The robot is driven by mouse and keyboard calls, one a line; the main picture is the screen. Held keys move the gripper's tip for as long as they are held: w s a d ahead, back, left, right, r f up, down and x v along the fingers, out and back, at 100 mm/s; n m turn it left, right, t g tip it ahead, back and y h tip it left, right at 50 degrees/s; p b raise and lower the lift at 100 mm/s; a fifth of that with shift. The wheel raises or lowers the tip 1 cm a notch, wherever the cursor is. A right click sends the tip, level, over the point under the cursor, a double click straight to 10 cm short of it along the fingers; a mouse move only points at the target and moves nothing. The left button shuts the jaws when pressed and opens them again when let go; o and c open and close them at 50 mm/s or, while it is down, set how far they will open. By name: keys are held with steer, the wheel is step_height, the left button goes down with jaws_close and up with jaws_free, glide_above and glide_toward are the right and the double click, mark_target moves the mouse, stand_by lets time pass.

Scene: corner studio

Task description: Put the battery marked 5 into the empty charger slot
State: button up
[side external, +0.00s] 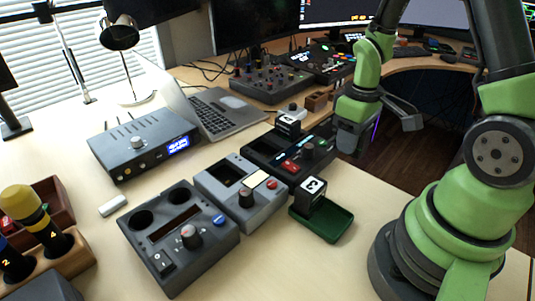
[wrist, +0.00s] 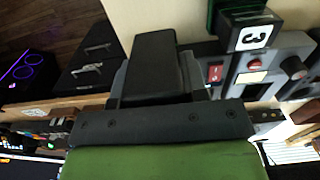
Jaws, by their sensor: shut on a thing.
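My gripper (side external: 372,118) is raised at the upper right of the side view, beyond the chargers. In the wrist view it is shut on a plain black block (wrist: 155,62); no number shows on its visible face. A black battery marked 3 (side external: 314,188) stands in a green tray (side external: 335,228); it also shows in the wrist view (wrist: 252,36). The black charger (side external: 318,160) has a dark open slot (side external: 262,146) and, behind it, a black block with a white label (side external: 288,123) too small to read. No 5 is readable.
A grey unit (side external: 266,205) with a dark opening and a dark grey unit (side external: 212,248) with round holes stand left of the tray. A wooden rack (side external: 78,256) holds cylinders marked 4 and 2. A laptop (side external: 222,115) is behind. Front table is clear.

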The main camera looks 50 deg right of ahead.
stand_by(0.5)
steer(key=shift+w+r, duration=0.1)
steer(key=shift+r, duration=0.45)
step_height(320, 180, up, 4)
steer(key=shift+f, duration=0.1)
steer(key=w+a, duration=0.1)
steer(key=w, duration=0.8)
glide_above(265, 142)
steer(key=s+a, duration=0.2)
step_height(265, 142, down, 5)
steer(key=shift+a+f, duration=0.1)
steer(key=shift+f, duration=3.3)
steer(key=shift+s, duration=0.1)
